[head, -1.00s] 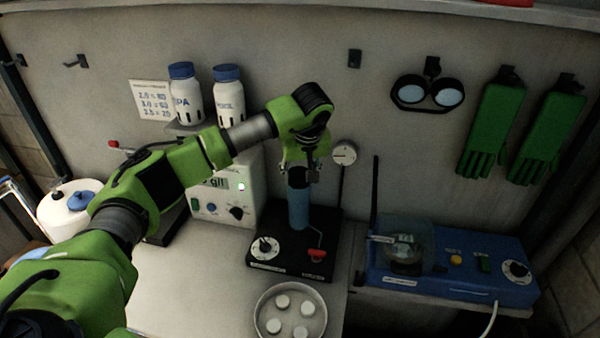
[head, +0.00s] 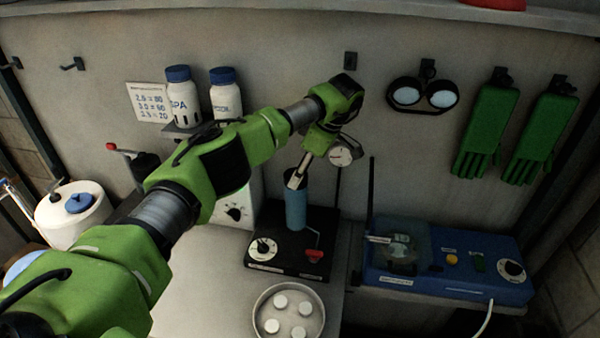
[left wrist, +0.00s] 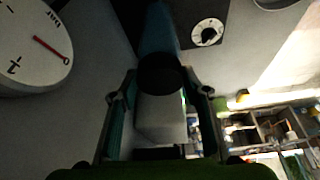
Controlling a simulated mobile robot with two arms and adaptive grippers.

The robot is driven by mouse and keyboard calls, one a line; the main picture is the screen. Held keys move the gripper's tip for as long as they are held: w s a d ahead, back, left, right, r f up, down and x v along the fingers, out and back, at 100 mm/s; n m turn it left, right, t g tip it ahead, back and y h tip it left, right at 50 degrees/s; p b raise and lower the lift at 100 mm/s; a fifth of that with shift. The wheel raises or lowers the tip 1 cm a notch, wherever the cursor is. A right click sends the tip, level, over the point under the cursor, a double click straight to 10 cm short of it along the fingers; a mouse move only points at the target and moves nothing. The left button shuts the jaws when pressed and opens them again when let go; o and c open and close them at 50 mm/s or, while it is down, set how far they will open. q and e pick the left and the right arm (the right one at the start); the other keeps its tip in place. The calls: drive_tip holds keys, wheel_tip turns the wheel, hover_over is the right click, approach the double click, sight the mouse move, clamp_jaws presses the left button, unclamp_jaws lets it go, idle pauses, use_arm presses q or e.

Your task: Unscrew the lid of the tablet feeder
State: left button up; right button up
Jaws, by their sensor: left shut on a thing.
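The tablet feeder has a blue upright tube (head: 295,208) on a black base (head: 290,262) with a dial and a red lever. In the head view my left gripper (head: 297,181) comes down at a slant from the upper right onto the top of the tube. Its fingers are shut around the dark lid there, which they largely hide. In the left wrist view the dark round lid (left wrist: 160,74) shows at the tube's end, with the fingers of my gripper (left wrist: 160,95) on either side. Whether the lid has turned on the tube cannot be seen. My right gripper is not in view.
A round gauge (head: 342,151) stands close behind the gripper. A dish (head: 262,318) with several white tablets sits in front of the base. A blue device (head: 450,277) stands on the right. Two bottles (head: 225,92) stand on a shelf behind my arm.

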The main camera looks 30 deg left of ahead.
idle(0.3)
use_arm(q)
drive_tip(key=o, duration=1.1)
drive_tip(key=shift+o, duration=0.2)
drive_tip(key=o, duration=0.4)
wheel_tip(320, 180, up, 5)
drive_tip(key=p, duration=0.3)
drive_tip(key=shift+f, duration=0.15)
drive_tip(key=shift+s+a+r+p, duration=0.1)
drive_tip(key=shift+r+p, duration=0.3)
drive_tip(key=shift+r, duration=0.05)
